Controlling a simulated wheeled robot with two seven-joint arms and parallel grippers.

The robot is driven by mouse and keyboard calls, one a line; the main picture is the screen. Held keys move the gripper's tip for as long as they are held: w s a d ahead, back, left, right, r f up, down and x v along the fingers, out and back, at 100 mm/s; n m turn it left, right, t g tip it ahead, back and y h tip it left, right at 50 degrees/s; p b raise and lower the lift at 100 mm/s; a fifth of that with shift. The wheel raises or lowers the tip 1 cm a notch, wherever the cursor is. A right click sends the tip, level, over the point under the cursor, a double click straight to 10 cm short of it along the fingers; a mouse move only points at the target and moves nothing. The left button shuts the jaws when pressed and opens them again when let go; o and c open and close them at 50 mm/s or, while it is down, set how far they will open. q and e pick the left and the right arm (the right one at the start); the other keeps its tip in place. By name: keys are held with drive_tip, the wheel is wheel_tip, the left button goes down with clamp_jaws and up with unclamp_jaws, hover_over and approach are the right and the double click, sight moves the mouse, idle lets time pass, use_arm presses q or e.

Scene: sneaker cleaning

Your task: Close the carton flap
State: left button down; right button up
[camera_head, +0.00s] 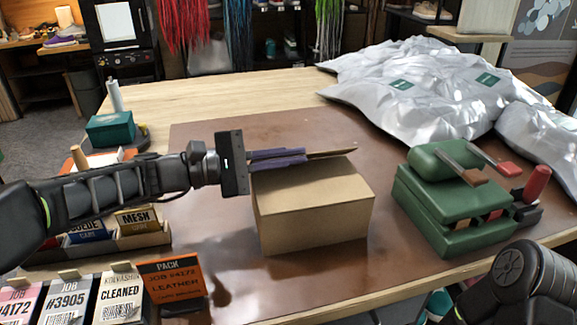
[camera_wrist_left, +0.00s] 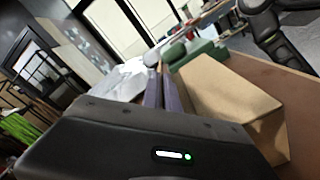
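A brown cardboard carton (camera_head: 315,222) stands on the brown mat in the middle of the table; it also shows in the left wrist view (camera_wrist_left: 225,95). Its front and top faces look flat. A thin flap (camera_head: 335,153) shows nearly edge-on along the carton's far top edge. My left gripper (camera_head: 304,156) comes in from the left over that far edge. Its two purple fingers lie close together, pointing right along the flap; they also show in the left wrist view (camera_wrist_left: 162,75). I cannot tell whether they touch the flap. My right gripper is out of view.
A green tool block (camera_head: 440,215) stands right of the carton. Silvery bags (camera_head: 420,90) fill the back right. Job cards and an orange pack sign (camera_head: 172,278) stand at the front left. The mat (camera_head: 225,260) is clear just left of the carton.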

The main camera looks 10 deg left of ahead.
use_arm(q)
drive_tip(key=shift+s+d+f+m+b, duration=0.1)
drive_tip(key=shift+s+f+m+b, duration=0.3)
drive_tip(key=shift+m+b, duration=0.65)
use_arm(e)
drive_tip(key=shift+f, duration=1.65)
use_arm(q)
drive_tip(key=shift+w, duration=0.15)
drive_tip(key=c, duration=1.6)
unclamp_jaws()
drive_tip(key=shift+c, duration=0.2)
drive_tip(key=v, duration=0.7)
drive_tip(key=shift+a, duration=0.4)
drive_tip(key=shift+s, duration=0.2)
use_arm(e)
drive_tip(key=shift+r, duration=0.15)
